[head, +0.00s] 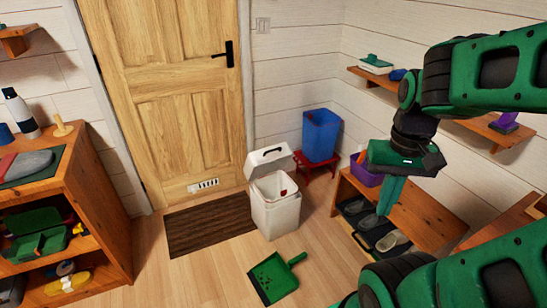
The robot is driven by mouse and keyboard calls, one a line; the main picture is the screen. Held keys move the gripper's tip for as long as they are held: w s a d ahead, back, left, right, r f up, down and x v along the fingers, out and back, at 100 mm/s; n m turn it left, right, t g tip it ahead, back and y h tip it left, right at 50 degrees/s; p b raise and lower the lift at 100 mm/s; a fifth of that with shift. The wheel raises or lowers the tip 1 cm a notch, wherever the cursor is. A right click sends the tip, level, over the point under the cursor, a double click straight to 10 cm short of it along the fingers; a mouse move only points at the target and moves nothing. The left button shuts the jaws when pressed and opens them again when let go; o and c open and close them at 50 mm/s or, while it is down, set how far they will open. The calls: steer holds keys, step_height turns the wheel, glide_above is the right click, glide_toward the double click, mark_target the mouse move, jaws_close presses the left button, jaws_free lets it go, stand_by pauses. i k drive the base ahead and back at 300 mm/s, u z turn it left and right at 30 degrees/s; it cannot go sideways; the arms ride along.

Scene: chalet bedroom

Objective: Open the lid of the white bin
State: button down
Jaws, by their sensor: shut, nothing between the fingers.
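The white bin (276,212) stands on the wooden floor in front of the door's right side. Its lid (269,158) is raised and tilted back toward the door and wall, with a dark handle on it. The bin's mouth is uncovered, and a small red thing (284,192) shows at its inside right edge. My gripper (387,208) is shut and empty. It points down in the picture to the right of the bin, apart from it, in front of the bench.
A blue bin (321,134) stands on a red stool (318,170) behind the white bin. A green dustpan (273,278) lies on the floor in front. A wooden bench (420,210) with shoes is at right, a shelf unit (92,190) at left. A dark mat (205,226) lies by the door.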

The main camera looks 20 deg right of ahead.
mark_target(259, 162)
steer(key=i, duration=1)
